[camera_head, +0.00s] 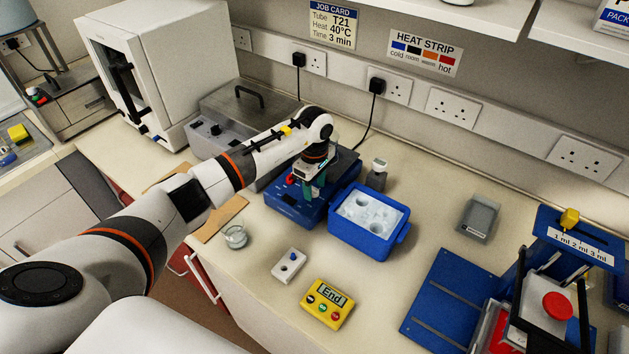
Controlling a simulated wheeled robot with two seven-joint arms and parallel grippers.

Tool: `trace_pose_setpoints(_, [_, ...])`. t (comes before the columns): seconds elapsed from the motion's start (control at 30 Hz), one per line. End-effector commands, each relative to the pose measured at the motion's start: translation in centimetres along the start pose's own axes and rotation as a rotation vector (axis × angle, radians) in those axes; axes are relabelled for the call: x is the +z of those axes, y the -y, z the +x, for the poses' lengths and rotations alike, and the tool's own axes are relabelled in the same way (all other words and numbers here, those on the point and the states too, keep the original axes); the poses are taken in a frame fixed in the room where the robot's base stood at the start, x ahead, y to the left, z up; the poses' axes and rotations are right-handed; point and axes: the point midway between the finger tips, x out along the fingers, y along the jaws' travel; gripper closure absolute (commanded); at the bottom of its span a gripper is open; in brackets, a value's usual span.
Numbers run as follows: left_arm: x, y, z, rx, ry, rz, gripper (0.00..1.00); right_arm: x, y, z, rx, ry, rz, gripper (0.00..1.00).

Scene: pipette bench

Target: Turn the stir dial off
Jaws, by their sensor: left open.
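The blue stirrer (292,210) stands on the bench with a dark top plate. A red dial (290,179) shows at its left side, close beside my left gripper. Which dial is the stir dial, and its setting, I cannot make out. My left gripper (308,190) points down over the front of the stirrer, its jaws apart. The arm and gripper hide part of the stirrer. Whether the fingers touch a dial I cannot tell. My right gripper is out of view.
A blue ice tub (362,238) stands close right of the stirrer, with a small bottle (377,175) behind. A glass beaker (235,237), a white block (289,266) and a yellow timer reading "End" (327,303) are in front. A blue dispensing rig (445,290) stands at right.

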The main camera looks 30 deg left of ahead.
Motion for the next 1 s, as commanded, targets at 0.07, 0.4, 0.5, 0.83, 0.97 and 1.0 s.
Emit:
trace_pose_setpoints(0.07, [0.0,0.0,0.2,0.0,0.0,0.0,0.55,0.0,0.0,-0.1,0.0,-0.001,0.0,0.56])
trace_pose_setpoints(0.4, [0.0,0.0,0.3,-0.001,0.0,0.0,0.7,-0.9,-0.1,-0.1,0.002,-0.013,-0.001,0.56])
trace_pose_setpoints(0.5, [0.0,0.0,0.3,-0.001,0.0,0.0,0.86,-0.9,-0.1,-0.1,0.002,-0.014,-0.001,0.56])
trace_pose_setpoints(0.83, [0.0,0.0,0.3,-0.001,0.0,-0.022,1.0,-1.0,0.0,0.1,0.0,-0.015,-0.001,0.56])
trace_pose_setpoints(0.97, [0.1,0.0,0.4,-0.001,0.001,-0.067,1.0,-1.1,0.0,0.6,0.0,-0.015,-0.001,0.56])
trace_pose_setpoints(1.0, [0.0,0.0,0.5,-0.001,0.001,-0.088,1.0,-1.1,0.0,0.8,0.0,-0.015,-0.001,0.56])
